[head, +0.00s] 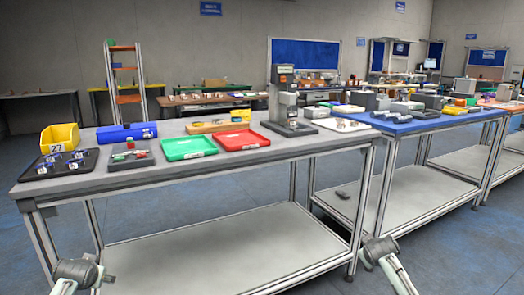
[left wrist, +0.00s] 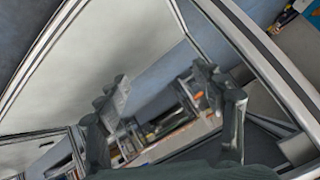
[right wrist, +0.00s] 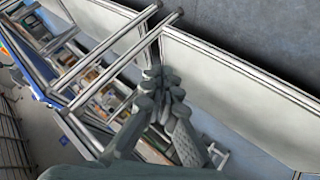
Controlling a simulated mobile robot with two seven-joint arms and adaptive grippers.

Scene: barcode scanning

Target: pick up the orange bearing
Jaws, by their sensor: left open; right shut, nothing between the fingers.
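I cannot make out an orange bearing for certain in any view. In the head view, a black tray (head: 32,173) at the left end of the near workbench holds several small silver and blue parts. My right gripper (right wrist: 161,78) is shut and empty in the right wrist view. Both are away from the tabletop items; their fingers do not show in the head view.
The near workbench (head: 240,170) has a bare front edge and a lower shelf (head: 200,248). On it stand a yellow bin (head: 60,138), a blue case (head: 127,133), a green tray (head: 188,147), a red tray (head: 240,139) and a grey machine (head: 285,100). A blue-topped bench (head: 415,124) stands to the right.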

